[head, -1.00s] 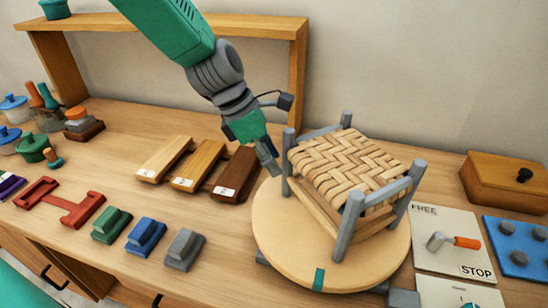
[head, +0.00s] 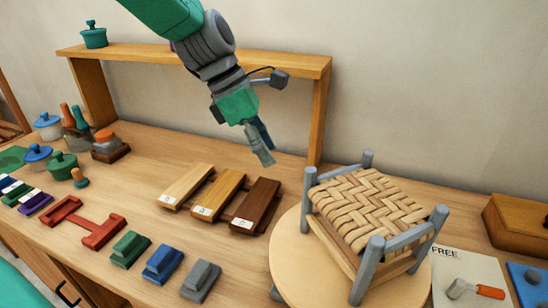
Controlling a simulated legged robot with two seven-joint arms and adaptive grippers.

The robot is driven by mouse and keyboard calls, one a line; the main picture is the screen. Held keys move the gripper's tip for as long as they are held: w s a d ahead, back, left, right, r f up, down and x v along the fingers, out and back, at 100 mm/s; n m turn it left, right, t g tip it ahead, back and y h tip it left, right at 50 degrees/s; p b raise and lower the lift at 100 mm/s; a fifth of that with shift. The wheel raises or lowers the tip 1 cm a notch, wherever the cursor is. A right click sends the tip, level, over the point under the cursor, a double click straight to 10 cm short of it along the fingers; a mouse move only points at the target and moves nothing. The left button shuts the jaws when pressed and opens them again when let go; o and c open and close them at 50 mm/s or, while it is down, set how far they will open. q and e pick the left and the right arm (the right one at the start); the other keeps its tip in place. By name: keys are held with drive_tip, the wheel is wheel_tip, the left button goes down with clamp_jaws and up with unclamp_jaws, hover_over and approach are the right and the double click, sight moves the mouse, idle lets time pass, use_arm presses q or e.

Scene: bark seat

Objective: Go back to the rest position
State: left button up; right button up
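My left gripper (head: 263,152) hangs from the upper left, pointing down, in the air behind the wooden blocks and to the left of the stool. I see no object in it; the side-on angle hides whether its fingers are apart. The stool (head: 368,215) has grey posts and a woven bark seat, and stands on a round wooden turntable (head: 290,262). The gripper is apart from the stool. My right gripper is not in view.
A wooden shelf (head: 210,58) stands along the wall behind my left arm. Three wooden blocks (head: 217,193) lie left of the turntable, with green, blue and grey blocks (head: 163,262) in front. A wooden box (head: 515,227) and a card with a lever (head: 470,290) are at right.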

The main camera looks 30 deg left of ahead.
use_arm(q)
drive_tip(key=shift+d+r, duration=0.2)
drive_tip(key=shift+d, duration=0.4)
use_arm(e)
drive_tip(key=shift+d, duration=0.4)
